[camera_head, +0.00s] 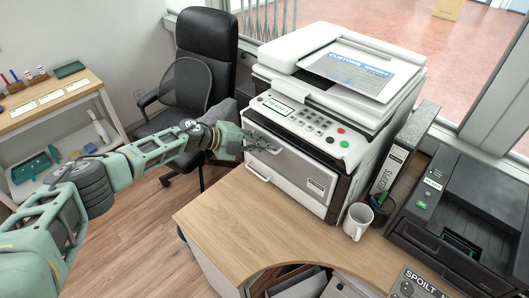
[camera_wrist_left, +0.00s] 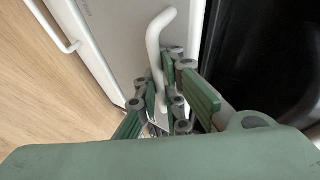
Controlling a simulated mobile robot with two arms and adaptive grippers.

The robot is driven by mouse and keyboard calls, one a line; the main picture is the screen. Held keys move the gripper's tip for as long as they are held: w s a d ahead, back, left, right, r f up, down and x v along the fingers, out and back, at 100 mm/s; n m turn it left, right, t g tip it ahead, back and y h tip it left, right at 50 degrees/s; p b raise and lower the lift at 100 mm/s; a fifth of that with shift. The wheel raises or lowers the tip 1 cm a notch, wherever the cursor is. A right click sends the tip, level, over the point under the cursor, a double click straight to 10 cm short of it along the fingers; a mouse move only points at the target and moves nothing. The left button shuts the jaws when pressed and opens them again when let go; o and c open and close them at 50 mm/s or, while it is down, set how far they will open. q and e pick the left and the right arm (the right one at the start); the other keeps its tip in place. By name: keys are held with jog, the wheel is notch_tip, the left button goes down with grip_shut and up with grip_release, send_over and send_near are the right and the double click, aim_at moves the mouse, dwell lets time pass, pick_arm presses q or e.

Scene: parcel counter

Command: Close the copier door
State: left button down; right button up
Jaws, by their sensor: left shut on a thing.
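The copier (camera_head: 335,110) is a white and grey machine on the wooden counter. My left gripper (camera_head: 260,144) is at the left part of this door. In the left wrist view the fingers (camera_wrist_left: 167,100) are shut around the white door handle (camera_wrist_left: 158,45), in front of the pale door panel (camera_wrist_left: 120,40). The fingers hide part of the handle. My right gripper is not in view.
A lower white handle (camera_wrist_left: 58,30) sits near the door. A white mug (camera_head: 357,222), a pen cup (camera_head: 382,206), a receipts binder (camera_head: 392,165) and a black printer (camera_head: 470,205) stand to the right. A black office chair (camera_head: 205,60) is behind my arm. The front counter (camera_head: 240,222) is clear.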

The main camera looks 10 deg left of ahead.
pick_arm(q)
jog(key=shift+w+d+r+g+y, duration=0.25)
jog(key=shift+w+r+g+y, duration=0.05)
jog(key=shift+w+r, duration=0.1)
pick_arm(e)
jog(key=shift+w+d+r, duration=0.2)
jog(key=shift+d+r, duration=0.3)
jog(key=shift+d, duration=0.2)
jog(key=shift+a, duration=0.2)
pick_arm(q)
jog(key=c, duration=2.2)
grip_release()
jog(key=shift+f, duration=0.1)
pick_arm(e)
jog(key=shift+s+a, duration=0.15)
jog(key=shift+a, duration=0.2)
pick_arm(q)
jog(key=v, duration=1.2)
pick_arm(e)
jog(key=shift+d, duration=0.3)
pick_arm(q)
jog(key=shift+a, duration=0.1)
